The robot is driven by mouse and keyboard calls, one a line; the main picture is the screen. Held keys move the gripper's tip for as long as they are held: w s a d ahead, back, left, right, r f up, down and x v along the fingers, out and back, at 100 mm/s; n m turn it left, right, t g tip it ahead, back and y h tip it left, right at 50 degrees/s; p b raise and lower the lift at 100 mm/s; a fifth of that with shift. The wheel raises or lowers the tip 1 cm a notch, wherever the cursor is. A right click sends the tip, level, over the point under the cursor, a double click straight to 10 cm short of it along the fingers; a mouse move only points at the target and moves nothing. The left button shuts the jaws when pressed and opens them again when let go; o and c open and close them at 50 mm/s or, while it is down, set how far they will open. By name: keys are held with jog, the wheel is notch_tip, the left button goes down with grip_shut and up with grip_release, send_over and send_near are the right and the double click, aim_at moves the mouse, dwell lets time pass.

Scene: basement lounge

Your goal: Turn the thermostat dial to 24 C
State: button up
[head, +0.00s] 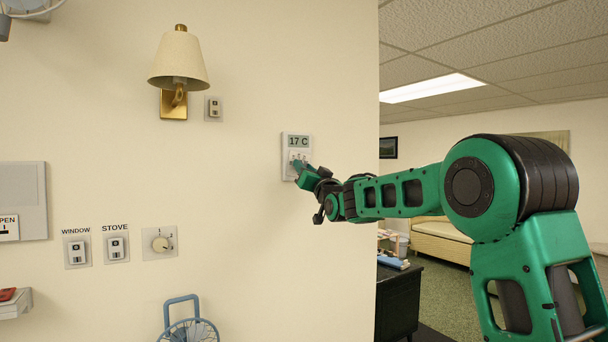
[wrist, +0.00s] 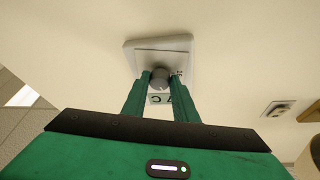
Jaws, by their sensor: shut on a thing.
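The thermostat (head: 297,142) is a white wall plate near the wall's right edge, and its display reads 17 C in the head view. In the wrist view the thermostat (wrist: 131,49) appears upside down, with its display (wrist: 155,99) partly covered by my fingers. The dial (wrist: 159,76) is a grey round knob between the two green fingertips. My gripper (head: 299,167) is at the lower half of the thermostat and hides the dial in the head view. The wrist view shows my gripper (wrist: 159,80) shut on the dial.
A wall lamp (head: 179,62) and a small switch (head: 214,108) are to the left of the thermostat. The wall around the thermostat is bare.

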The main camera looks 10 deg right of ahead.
jog(key=m+g+h, duration=0.1)
jog(key=m, duration=0.4)
jog(key=m+g+h, duration=0.1)
jog(key=m+h, duration=0.1)
jog(key=m, duration=0.3)
jog(key=m+g+h, duration=0.1)
jog(key=m+g, duration=0.1)
jog(key=m, duration=0.4)
jog(key=shift+r+h, duration=0.3)
jog(key=shift+r, duration=0.1)
jog(key=m+g, duration=0.1)
jog(key=m, duration=0.1)
jog(key=m+g+y, duration=0.1)
jog(key=m, duration=0.1)
jog(key=shift+d+m, duration=0.15)
jog(key=shift+m, duration=0.15)
jog(key=o, duration=1)
jog(key=shift+r, duration=0.15)
